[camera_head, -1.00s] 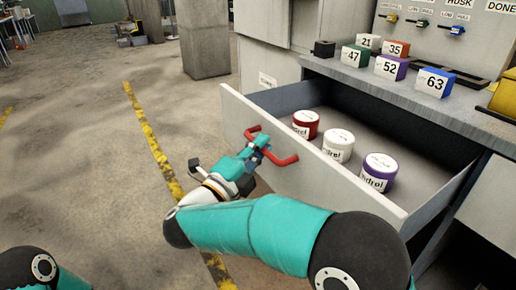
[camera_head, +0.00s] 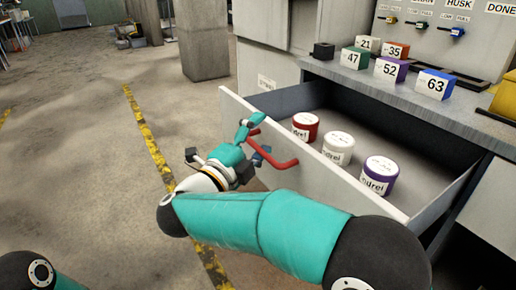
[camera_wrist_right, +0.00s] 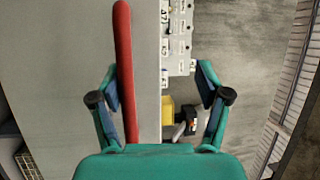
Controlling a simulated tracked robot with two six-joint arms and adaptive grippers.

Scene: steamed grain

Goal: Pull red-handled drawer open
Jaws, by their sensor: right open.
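The drawer (camera_head: 328,172) stands pulled out from the grey cabinet, its pale front facing me. Its red handle (camera_head: 284,163) is on the front panel. My right gripper (camera_head: 257,138) is at the handle's left part, with its fingers spread apart. In the right wrist view the red handle (camera_wrist_right: 124,70) runs between the open fingers of the right gripper (camera_wrist_right: 158,95), close to the left finger, and the jaws are not closed on it. My left gripper is not in view; only part of my left arm shows at the lower left.
Inside the drawer are a red-lidded jar (camera_head: 305,126), a white jar (camera_head: 338,148) and a purple jar (camera_head: 378,176). Several numbered blocks, such as a blue one (camera_head: 436,84), stand on the counter (camera_head: 410,95) above. The floor (camera_head: 75,150) to the left is clear.

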